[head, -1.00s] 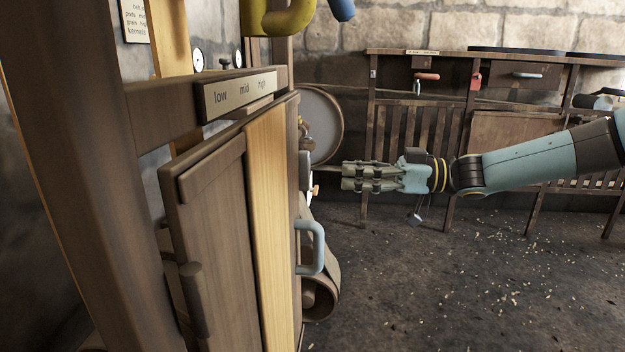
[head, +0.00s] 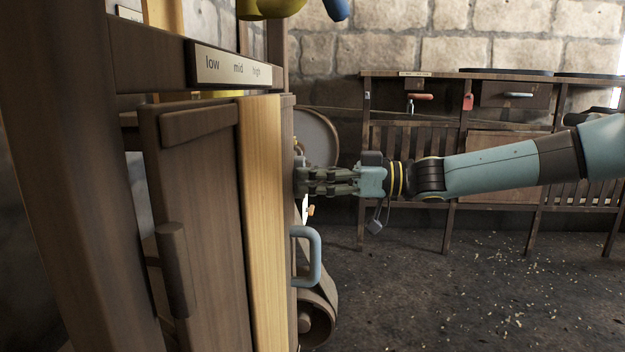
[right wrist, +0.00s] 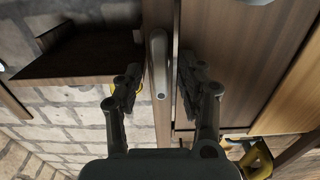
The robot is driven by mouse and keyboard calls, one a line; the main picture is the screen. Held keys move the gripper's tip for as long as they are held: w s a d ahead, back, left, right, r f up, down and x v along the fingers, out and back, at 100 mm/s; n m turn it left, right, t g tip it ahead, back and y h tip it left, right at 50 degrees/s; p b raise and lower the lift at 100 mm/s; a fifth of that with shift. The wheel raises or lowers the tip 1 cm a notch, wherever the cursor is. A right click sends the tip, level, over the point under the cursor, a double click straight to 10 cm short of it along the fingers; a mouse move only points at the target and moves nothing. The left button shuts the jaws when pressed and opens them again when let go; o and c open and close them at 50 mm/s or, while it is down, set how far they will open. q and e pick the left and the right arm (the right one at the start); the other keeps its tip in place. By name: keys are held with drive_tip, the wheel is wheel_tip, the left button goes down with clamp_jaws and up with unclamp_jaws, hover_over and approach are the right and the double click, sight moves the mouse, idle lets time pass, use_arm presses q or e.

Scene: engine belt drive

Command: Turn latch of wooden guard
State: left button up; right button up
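The wooden guard (head: 205,215) is a brown panel with a pale wood strip, on the left of the head view. A grey, rounded latch (right wrist: 158,60) stands out from a wooden upright in the right wrist view. My right gripper (head: 302,181) is at the guard's right edge; in the right wrist view its open fingers (right wrist: 160,78) are on either side of the latch, with gaps visible. In the head view the gripper hides most of the latch area. My left gripper is not in view.
A light-blue handle (head: 314,257) sticks out from the guard's edge just below my right gripper. A "low mid high" plate (head: 232,67) is on the beam above. A wooden bench (head: 450,120) stands along the back wall. Open floor lies right of the guard.

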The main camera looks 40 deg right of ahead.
clamp_jaws()
